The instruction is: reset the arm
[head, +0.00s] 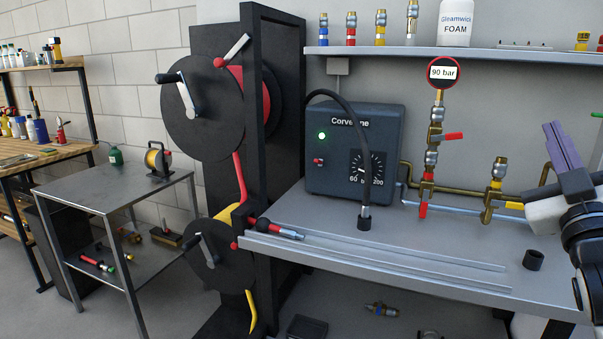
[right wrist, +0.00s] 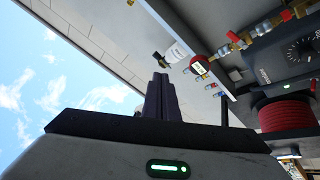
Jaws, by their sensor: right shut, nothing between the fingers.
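My right gripper (head: 562,145) is at the right edge of the head view, raised above the right end of the grey bench. Its purple-grey fingers point up and lie together, with nothing between them. In the right wrist view the same shut fingers (right wrist: 160,97) stand up in front of the wall and sky. My left gripper is in neither view.
The bench (head: 400,235) carries a dark Corvenne box (head: 350,150), a red-tipped tool (head: 280,229) and a black ring (head: 533,260). Pipes with valves and a 90 bar gauge (head: 443,72) stand left of my right gripper. A shelf (head: 400,51) runs above. Black reels (head: 200,110) stand left.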

